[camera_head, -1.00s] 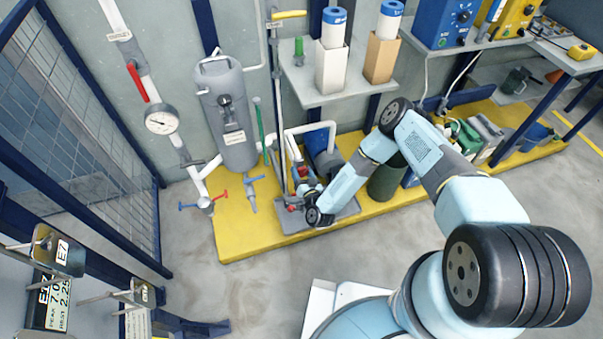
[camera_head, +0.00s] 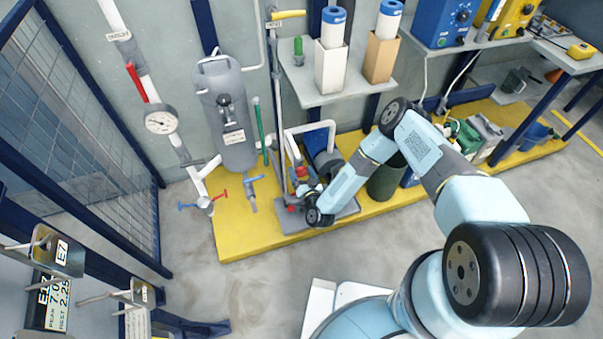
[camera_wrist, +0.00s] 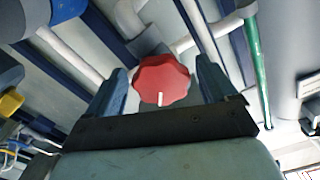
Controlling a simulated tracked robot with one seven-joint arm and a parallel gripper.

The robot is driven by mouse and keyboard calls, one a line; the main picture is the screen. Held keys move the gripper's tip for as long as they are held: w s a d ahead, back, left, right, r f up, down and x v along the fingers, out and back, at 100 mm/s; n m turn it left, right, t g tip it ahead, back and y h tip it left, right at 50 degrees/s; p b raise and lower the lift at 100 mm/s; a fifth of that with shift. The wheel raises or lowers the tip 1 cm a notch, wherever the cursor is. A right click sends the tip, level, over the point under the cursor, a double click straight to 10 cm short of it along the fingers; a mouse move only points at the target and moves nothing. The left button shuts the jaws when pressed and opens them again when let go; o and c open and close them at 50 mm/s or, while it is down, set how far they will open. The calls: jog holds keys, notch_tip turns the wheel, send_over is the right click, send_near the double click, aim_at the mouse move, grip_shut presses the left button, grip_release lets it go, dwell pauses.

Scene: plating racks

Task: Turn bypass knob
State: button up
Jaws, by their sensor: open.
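A red lobed knob (camera_wrist: 162,80) with a white mark at its lower edge shows in the wrist view. It sits between the two fingers of my gripper (camera_wrist: 160,85), which are open with a gap on each side of it. I cannot tell how deep the knob is between the fingers. In the head view my gripper's end is low by the pump and pipes on the yellow platform (camera_head: 240,240), mostly hidden by my own arm. Small red parts (camera_head: 301,171) show beside it there. I cannot tell which of them is this knob.
A grey tank (camera_head: 232,125) and a gauge (camera_head: 160,121) stand left of my gripper. A green pole (camera_wrist: 258,65) and white pipes run close by in the wrist view. A shelf (camera_head: 330,88) with filter cartridges is above. The floor in front is clear.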

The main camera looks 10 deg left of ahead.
jog(key=v, duration=1.3)
jog(key=shift+s+d, duration=0.2)
jog(key=shift+f, duration=0.1)
